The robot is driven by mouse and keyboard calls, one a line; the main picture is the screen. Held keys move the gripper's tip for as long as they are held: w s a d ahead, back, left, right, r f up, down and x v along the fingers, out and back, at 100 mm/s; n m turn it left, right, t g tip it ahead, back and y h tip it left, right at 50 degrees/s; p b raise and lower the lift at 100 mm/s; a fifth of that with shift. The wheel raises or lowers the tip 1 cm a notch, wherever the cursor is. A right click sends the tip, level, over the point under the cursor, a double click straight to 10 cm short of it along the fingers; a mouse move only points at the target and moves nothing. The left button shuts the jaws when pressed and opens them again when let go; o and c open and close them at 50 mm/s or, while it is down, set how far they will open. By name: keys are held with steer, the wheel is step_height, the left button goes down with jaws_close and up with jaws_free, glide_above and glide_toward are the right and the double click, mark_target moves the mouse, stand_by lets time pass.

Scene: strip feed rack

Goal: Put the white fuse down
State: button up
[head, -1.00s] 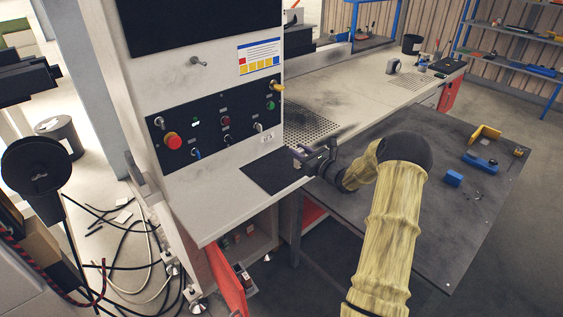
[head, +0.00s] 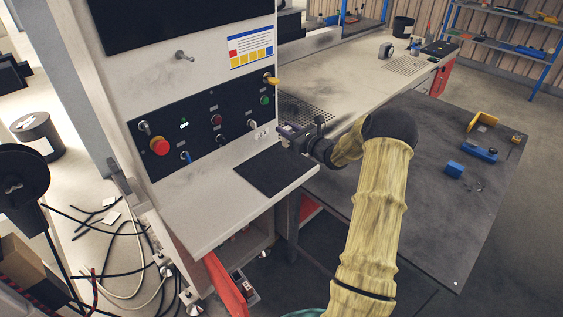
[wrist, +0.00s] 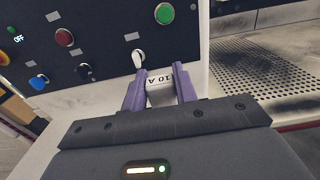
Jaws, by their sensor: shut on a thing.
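The white fuse (wrist: 160,80) shows between the two purple fingers of my gripper (wrist: 159,76) in the wrist view, with dark "10 A" lettering on its pale face. My gripper is shut on it. In the head view, my gripper (head: 282,130) is at the right edge of the control panel, above the white ledge. The fuse is too small to make out surely there. A black mat (head: 273,172) lies on the ledge, below and in front of my gripper, with nothing on it.
The control panel (head: 200,128) carries a red knob (head: 159,146), a green button (head: 264,100) and toggles close to my fingers. A perforated plate (head: 308,113) lies to the right. A dark table (head: 430,190) holds blue and yellow parts. Loose cables (head: 125,245) lie on the floor.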

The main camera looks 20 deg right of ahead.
step_height(320, 180, down, 6)
steer(key=shift+f+p, duration=0.1)
steer(key=shift+p, duration=0.35)
step_height(320, 180, down, 3)
steer(key=shift+f+p, duration=0.1)
steer(key=shift+p, duration=0.25)
steer(key=shift+f, duration=0.25)
steer(key=shift+f+b, duration=0.3)
steer(key=o, duration=1)
steer(key=shift+c, duration=0.2)
steer(key=shift+r, duration=0.2)
